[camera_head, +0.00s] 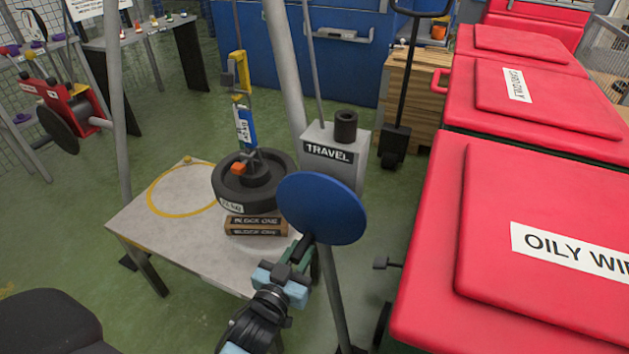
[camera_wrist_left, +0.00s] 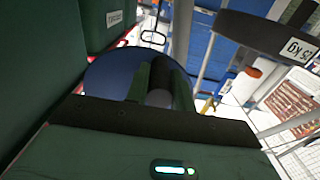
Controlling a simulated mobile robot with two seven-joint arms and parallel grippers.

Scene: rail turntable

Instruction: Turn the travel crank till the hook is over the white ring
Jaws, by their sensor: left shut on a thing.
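The travel crank is a blue disc (camera_head: 322,208) on the grey box marked TRAVEL (camera_head: 335,155). My left gripper (camera_head: 300,250) is shut on the crank's dark handle; in the wrist view the fingers stand either side of this handle (camera_wrist_left: 160,85) in front of the blue disc (camera_wrist_left: 105,78). A hoist with a blue body (camera_head: 245,125) hangs above a round black weight (camera_head: 228,185); its hook end is at the weight's middle and partly hidden. A yellow ring (camera_head: 152,197) is marked on the table left of the weight. I see no white ring. My right gripper is out of view.
The weight is over wooden blocks (camera_head: 256,231) marked BLOCK ONE on the grey table (camera_head: 150,235); contact is unclear. Grey frame legs (camera_head: 115,100) stand around it. Red lidded bins (camera_head: 440,230) fill the right side. Green floor is open at the left.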

